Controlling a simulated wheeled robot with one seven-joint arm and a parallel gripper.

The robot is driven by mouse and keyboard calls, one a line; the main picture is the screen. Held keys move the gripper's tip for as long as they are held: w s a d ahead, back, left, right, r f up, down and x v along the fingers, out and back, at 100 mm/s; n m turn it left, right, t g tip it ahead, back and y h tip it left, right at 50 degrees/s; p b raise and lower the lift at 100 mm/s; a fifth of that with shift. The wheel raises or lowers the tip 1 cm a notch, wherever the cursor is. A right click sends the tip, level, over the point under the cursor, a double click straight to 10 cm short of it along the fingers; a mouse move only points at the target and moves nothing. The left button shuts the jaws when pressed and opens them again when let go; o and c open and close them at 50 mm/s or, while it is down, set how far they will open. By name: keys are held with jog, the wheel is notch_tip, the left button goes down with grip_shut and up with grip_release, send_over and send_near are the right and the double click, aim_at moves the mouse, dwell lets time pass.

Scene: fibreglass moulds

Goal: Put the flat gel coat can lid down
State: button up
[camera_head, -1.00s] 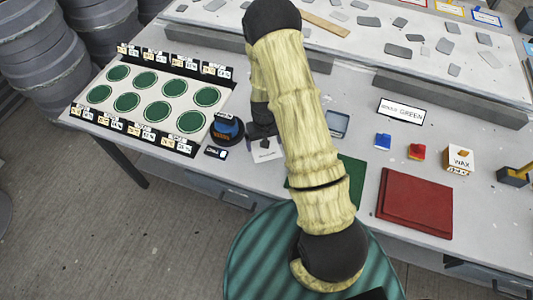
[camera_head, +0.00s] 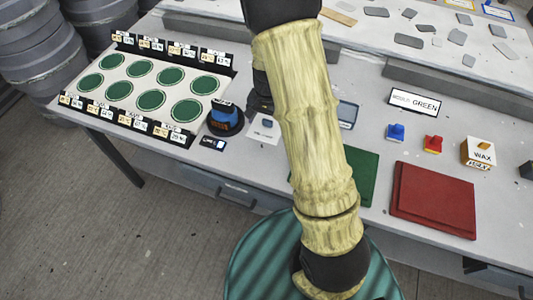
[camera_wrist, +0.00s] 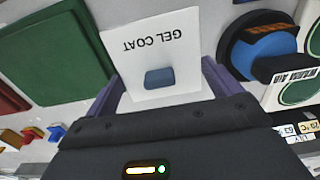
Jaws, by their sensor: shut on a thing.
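The flat gel coat can lid, as I read it, is a white square plate marked GEL COAT with a small blue-grey block on it (camera_head: 264,128). In the wrist view the lid (camera_wrist: 160,70) fills the gap between the two purple fingers of my gripper (camera_wrist: 163,65). My gripper is shut on its side edges, and its lower edge is near the gripper body. In the head view my arm hides most of my gripper, which is just behind the lid. Whether the lid touches the table cannot be told.
A blue and black round thing (camera_head: 225,119) stands left of the lid. A board with green discs (camera_head: 150,85) lies farther left. A green sheet (camera_head: 361,178) and a red slab (camera_head: 432,201) lie to the right. Small blue and red blocks (camera_head: 396,132) and a WAX box (camera_head: 478,153) stand beyond.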

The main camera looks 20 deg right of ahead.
dwell(0.3)
send_over(268, 145)
jog(key=shift+f+p, duration=0.4)
jog(key=shift+f, duration=2.45)
jog(key=shift+f+p, duration=0.3)
jog(key=shift+f, duration=1.8)
jog(key=shift+f, duration=0.1)
jog(key=o, duration=0.7)
